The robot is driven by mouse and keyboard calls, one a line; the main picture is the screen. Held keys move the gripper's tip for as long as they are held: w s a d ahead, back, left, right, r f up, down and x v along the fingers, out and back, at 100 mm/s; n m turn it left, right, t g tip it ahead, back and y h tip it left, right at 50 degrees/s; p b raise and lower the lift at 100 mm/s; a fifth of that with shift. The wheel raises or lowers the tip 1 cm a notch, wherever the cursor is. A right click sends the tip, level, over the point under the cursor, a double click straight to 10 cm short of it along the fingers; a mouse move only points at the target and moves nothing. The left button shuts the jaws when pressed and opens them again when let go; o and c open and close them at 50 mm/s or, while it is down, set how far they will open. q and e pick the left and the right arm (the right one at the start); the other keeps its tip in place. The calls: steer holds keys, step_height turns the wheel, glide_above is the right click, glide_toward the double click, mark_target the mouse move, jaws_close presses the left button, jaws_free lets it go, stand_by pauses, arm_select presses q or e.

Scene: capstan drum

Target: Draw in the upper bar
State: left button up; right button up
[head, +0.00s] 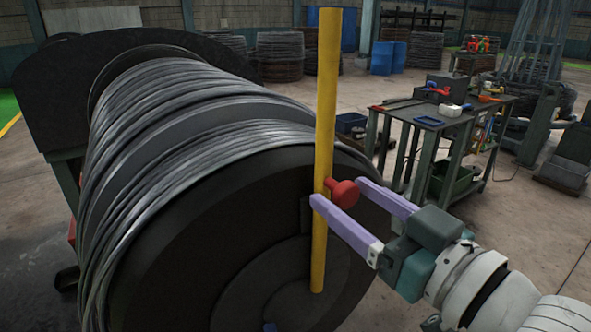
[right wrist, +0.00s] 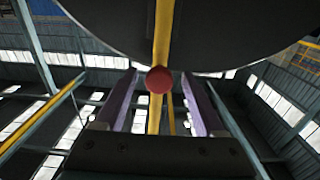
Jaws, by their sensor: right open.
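A yellow upright bar (head: 326,130) stands in front of the dark end face of the wire-wound drum (head: 180,140). A red knob (head: 345,193) sticks out from the bar toward my right arm. My right gripper (head: 338,188), with its two lilac fingers, is open at the knob, with one finger on the near side and one on the far side. In the right wrist view the red knob (right wrist: 159,79) shows between the spread fingers, in front of the yellow bar (right wrist: 163,40). I cannot tell whether a finger touches the bar. My left gripper is not in view.
A green work table (head: 437,118) with tools stands at the back right. Blue barrels (head: 382,58) and wire coils (head: 279,56) stand farther back.

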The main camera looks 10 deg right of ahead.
steer(key=shift+x, duration=0.8)
jaws_close()
stand_by(0.9)
